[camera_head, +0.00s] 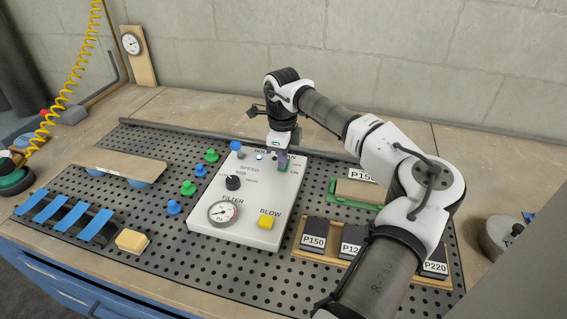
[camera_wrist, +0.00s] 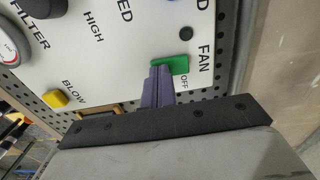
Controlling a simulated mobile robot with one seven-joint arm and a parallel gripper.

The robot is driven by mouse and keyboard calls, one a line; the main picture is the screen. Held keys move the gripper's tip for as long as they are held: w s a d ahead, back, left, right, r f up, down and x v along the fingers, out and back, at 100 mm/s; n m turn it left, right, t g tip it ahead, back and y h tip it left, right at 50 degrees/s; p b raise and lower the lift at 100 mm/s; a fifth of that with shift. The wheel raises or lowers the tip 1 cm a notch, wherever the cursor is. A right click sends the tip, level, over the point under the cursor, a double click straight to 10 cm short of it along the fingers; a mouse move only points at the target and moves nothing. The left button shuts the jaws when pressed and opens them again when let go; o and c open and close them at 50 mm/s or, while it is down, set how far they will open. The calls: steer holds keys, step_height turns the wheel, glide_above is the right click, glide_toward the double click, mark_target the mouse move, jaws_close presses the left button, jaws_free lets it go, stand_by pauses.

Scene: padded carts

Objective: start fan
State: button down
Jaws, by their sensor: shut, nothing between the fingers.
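The white control panel (camera_head: 262,205) lies on the perforated mat. Its green fan switch (camera_wrist: 172,64) sits beside the FAN label, with OFF printed near it, in the wrist view. In the head view the switch (camera_head: 283,168) is partly hidden by my gripper. My gripper (camera_wrist: 160,70) is shut and empty, its purple fingers right at the green switch. I cannot tell whether they touch it. In the head view my gripper (camera_head: 281,163) points down over the panel's upper right part.
The panel also has a black speed knob (camera_head: 233,183), a filter gauge (camera_head: 223,212) and a yellow blow button (camera_head: 267,221). Labelled sanding blocks (camera_head: 315,238) stand in a wooden tray at right. Green and blue knobs (camera_head: 188,188) are left of the panel.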

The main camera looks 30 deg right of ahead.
steer(key=shift+r, duration=0.1)
step_height(320, 180, up, 7)
steer(key=p, duration=0.4)
stand_by(0.4)
stand_by(0.4)
